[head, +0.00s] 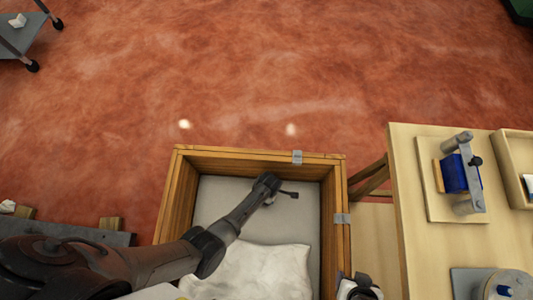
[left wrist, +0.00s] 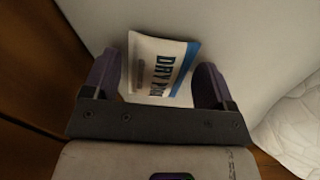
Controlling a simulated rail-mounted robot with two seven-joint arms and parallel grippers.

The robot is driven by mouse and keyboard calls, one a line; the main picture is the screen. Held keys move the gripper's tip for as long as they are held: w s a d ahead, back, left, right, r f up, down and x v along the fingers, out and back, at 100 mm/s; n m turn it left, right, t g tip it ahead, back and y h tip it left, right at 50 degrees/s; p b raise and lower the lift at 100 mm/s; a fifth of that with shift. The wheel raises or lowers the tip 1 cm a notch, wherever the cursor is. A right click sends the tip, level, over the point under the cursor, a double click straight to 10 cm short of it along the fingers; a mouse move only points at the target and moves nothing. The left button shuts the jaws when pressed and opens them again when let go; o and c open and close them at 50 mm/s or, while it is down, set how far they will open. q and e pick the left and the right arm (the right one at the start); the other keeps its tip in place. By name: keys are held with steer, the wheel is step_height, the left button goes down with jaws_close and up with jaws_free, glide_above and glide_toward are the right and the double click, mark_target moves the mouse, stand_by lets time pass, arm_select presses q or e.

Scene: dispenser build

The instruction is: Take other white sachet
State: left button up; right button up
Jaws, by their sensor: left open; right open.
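A white sachet (left wrist: 158,68) with a blue edge and dark "DRY" lettering stands in the left wrist view, against a pale surface inside the wooden crate (head: 176,200). My left arm reaches down into the crate in the head view. My left gripper (left wrist: 160,82) is open, with one purple finger on each side of the sachet; I cannot tell whether they touch it. In the head view the sachet is hidden. My right gripper (head: 359,288) is open at the bottom edge, right of the crate, and only partly visible.
A crumpled white bag or cloth (head: 255,272) lies in the near part of the crate. A wooden table (head: 415,240) at the right bears a blue roller device (head: 458,174) and a tray (head: 512,150). A grey cart (head: 25,40) stands far left. The red floor beyond the crate is clear.

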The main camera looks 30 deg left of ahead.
arm_select(q)
steer(key=shift+r, duration=0.1)
steer(key=shift+c, duration=0.2)
steer(key=c, duration=1)
